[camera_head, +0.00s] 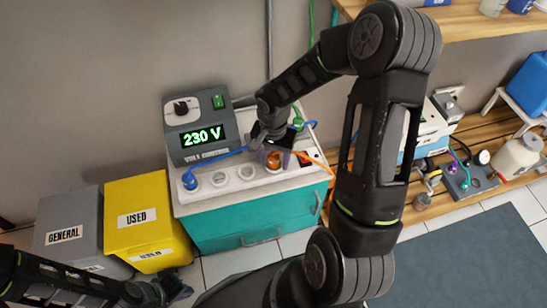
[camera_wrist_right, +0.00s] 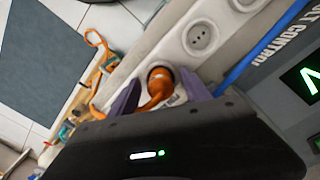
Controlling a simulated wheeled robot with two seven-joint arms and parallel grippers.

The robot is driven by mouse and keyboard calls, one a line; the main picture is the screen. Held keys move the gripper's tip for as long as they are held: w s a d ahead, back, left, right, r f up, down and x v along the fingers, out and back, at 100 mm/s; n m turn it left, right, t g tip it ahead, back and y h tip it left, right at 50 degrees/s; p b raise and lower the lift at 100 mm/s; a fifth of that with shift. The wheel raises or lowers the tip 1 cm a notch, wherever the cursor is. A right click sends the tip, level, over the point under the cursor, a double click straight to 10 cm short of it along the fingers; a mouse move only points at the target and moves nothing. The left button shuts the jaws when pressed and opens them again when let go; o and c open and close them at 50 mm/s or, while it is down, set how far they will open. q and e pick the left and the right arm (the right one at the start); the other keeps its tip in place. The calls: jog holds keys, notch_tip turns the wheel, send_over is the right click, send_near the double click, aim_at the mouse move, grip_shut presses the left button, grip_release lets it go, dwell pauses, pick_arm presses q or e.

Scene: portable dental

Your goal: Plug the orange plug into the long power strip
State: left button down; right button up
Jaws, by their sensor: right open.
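The long power strip (camera_head: 219,179) is a white bar with several round sockets on top of the teal cabinet; it also shows in the right wrist view (camera_wrist_right: 180,27). The orange plug (camera_head: 274,160) is at a socket toward the strip's right end. In the right wrist view the orange plug (camera_wrist_right: 158,82) appears to sit in the socket's round recess; its exact depth is hidden. My right gripper (camera_head: 272,150) is open, with its purple fingers on either side of the plug. My left gripper (camera_head: 168,291) is low at the left, away from the strip, its jaw opening unclear.
A blue plug (camera_head: 190,181) is in the strip's left-end socket. A grey 230 V control box (camera_head: 197,125) stands behind the strip. An orange cable (camera_head: 318,161) runs over the cabinet's right side. Yellow (camera_head: 140,205) and grey (camera_head: 68,217) bins stand left.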

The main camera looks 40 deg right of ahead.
aim_at(274, 155)
jog(key=shift+r, duration=0.1)
notch_tip(274, 155, up, 8)
jog(key=shift+f+p, duration=0.2)
jog(key=shift+p, duration=0.65)
